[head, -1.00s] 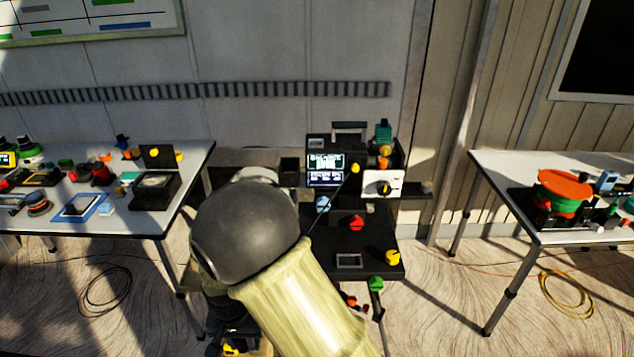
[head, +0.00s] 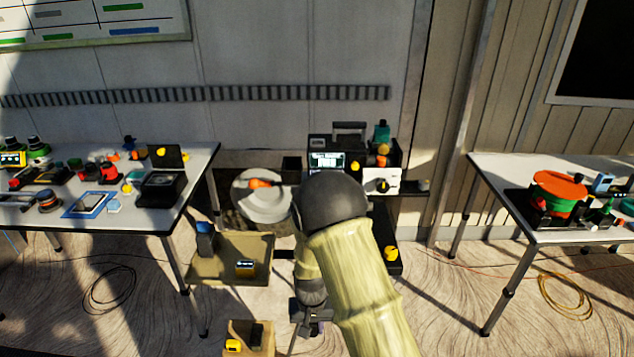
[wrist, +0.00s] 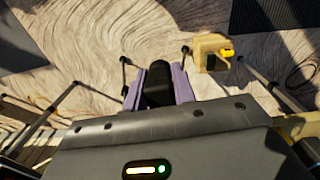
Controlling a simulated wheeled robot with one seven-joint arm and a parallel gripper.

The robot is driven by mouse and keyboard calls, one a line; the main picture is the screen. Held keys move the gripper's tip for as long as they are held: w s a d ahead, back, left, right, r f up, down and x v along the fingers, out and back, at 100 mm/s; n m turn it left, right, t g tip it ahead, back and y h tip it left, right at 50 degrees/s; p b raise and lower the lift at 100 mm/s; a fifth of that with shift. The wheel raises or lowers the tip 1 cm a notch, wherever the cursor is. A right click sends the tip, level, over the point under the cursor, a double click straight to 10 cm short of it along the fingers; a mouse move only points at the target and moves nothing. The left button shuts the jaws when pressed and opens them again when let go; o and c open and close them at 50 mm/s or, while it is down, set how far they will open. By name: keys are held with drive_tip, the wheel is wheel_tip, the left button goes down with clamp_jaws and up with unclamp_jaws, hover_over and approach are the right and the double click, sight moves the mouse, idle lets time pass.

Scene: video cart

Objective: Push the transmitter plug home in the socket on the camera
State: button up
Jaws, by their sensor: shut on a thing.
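My gripper (wrist: 158,98) shows in the wrist view with purple fingers shut on a black rounded piece (wrist: 158,80). I cannot tell if this is the transmitter plug. In the head view my gripper (head: 312,320) hangs low in front of the cart, right of a tan box (head: 240,330) and apart from it. The tan box also shows in the wrist view (wrist: 207,42), with a yellow part and a dark recess, beyond the fingers to the right. I cannot make out which thing is the camera, nor its socket.
A tan tray (head: 205,272) holds a blue-grey piece (head: 204,236) and a small dark block (head: 245,267). My arm hides much of the black cart shelf (head: 385,225). Tables stand left (head: 120,218) and right (head: 560,237). Cables lie on the floor.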

drive_tip(key=w+d+f, duration=0.1)
drive_tip(key=d+f, duration=0.4)
drive_tip(key=d, duration=0.7)
drive_tip(key=shift+w+f, duration=0.1)
